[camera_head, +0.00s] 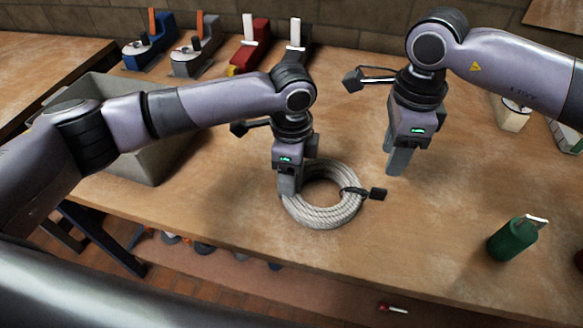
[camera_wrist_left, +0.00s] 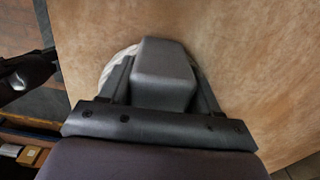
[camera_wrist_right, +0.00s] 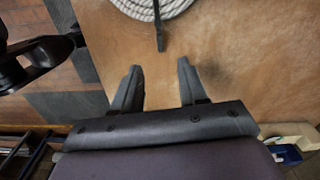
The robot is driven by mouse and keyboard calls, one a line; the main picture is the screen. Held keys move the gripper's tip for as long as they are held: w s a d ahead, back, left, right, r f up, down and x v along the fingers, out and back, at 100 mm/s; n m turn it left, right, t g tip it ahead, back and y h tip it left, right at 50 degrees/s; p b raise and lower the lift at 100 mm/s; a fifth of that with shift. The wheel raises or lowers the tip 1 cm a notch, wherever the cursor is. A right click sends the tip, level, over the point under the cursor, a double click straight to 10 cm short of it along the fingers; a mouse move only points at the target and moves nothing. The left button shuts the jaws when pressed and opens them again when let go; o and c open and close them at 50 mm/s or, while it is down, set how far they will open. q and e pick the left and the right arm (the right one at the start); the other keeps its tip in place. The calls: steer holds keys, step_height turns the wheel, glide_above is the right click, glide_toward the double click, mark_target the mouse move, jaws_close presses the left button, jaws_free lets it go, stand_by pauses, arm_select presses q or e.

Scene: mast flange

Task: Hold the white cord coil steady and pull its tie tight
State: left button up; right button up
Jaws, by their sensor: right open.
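The white cord coil (camera_head: 318,214) lies flat on the wooden bench and also shows in the right wrist view (camera_wrist_right: 145,10). Its dark tie (camera_head: 354,191) wraps the coil's right side and ends in a black tab (camera_head: 378,194); the strap also shows in the right wrist view (camera_wrist_right: 158,28). My left gripper (camera_head: 288,190) points down at the coil's left side. In the left wrist view a grey block (camera_wrist_left: 164,75) sits between its fingers and hides the grip and most of the coil. My right gripper (camera_head: 392,163) is open and empty, apart from the tab, above and right of it.
A grey bin (camera_head: 150,160) stands left of the coil. Several coloured clamp-like tools (camera_head: 200,50) line the back. The bench between the coil and the bottle is clear.

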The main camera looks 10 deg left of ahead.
mark_target(382, 189)
steer(key=shift+d+f+y, duration=0.1)
steer(key=shift+d+y, duration=0.45)
steer(key=shift+y, duration=0.05)
steer(key=shift+c, duration=0.3)
steer(key=d+y, duration=0.3)
steer(key=d, duration=0.1)
steer(key=shift+m, duration=0.4)
steer(key=x, duration=1.1)
steer(key=shift+a, duration=0.3)
steer(key=shift+c, duration=0.3)
jaws_close()
